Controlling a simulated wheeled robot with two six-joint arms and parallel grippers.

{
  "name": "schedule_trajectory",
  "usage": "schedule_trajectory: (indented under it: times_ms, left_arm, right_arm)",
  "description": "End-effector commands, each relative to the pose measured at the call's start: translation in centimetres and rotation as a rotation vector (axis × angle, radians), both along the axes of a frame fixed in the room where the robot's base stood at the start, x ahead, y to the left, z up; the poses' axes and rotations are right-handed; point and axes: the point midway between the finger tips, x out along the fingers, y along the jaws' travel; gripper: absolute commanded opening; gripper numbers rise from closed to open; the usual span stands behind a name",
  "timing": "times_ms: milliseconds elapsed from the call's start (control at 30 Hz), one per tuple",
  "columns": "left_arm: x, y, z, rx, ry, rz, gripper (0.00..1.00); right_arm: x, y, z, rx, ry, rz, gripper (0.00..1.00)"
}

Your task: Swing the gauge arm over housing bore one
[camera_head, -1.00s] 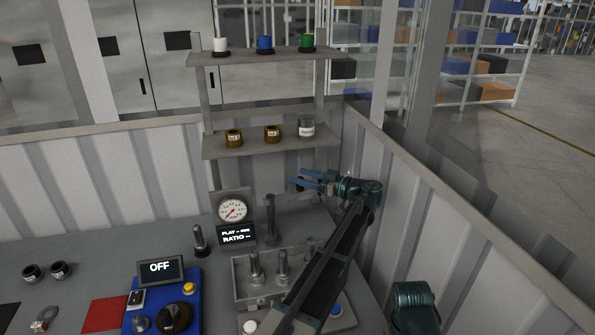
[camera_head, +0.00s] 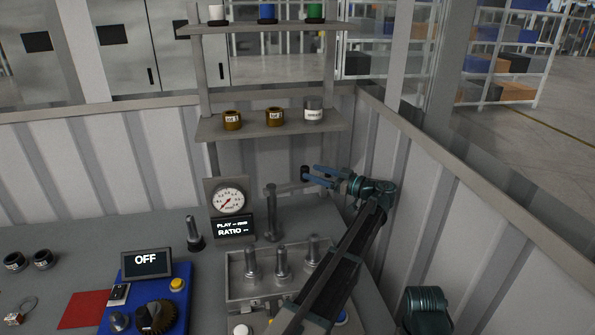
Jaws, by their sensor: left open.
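The gauge arm (camera_head: 290,188) is a thin grey bar reaching right from the top of an upright post (camera_head: 271,215), with a dark knob (camera_head: 305,173) near its outer end. My left gripper (camera_head: 312,175) is open, its blue fingers pointing left, with the tips at or very near the knob. I cannot tell whether they touch it. The grey housing (camera_head: 236,284) is in front of the post, with several upright metal pins (camera_head: 281,263) over it. Its bores are hidden, and I cannot tell which is bore one.
A dial gauge (camera_head: 230,201) and a ratio display (camera_head: 233,229) stand left of the post. A shelf (camera_head: 265,128) with cups is behind. A blue control panel (camera_head: 180,300) with an OFF screen is at the left. A ribbed wall (camera_head: 430,195) is close on the right.

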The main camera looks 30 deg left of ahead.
Motion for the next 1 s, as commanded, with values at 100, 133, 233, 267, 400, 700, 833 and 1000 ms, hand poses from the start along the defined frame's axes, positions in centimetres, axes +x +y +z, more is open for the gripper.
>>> schedule_trajectory:
  times_ms: [100, 133, 233, 267, 400, 700, 833, 1000]
  left_arm:
    - [0.0, 0.4, 0.1, 0.0, 0.0, 0.001, 0.66]
    - [0.1, 0.7, 0.1, 0.0, 0.0, 0.001, 0.66]
    - [0.2, 2.0, 0.1, 0.0, 0.0, 0.002, 0.66]
    - [0.3, 2.5, 0.1, 0.0, 0.0, 0.003, 0.66]
    - [0.5, 4.6, 0.1, 0.0, 0.0, 0.003, 0.66]
    - [0.9, 7.3, 0.1, 0.0, 0.0, 0.0, 0.66]
    - [0.9, 7.5, 0.1, 0.0, 0.0, -0.001, 0.66]
    - [0.9, 7.5, 0.1, 0.0, 0.0, -0.001, 0.66]
  right_arm:
    - [0.0, 0.0, 0.1, 0.0, 0.0, 0.0, 0.5]
    - [0.0, 0.0, 0.1, 0.0, 0.0, 0.0, 0.5]
    - [0.0, 0.0, 0.1, 0.0, 0.0, 0.0, 0.5]
    - [0.0, 0.0, 0.1, 0.0, 0.0, 0.0, 0.5]
    - [0.0, 0.0, 0.1, 0.0, 0.0, 0.0, 0.5]
    - [0.0, 0.0, 0.1, 0.0, 0.0, 0.0, 0.5]
    - [0.0, 0.0, 0.1, 0.0, 0.0, 0.0, 0.5]
    - [0.0, 0.0, 0.1, 0.0, 0.0, 0.0, 0.5]
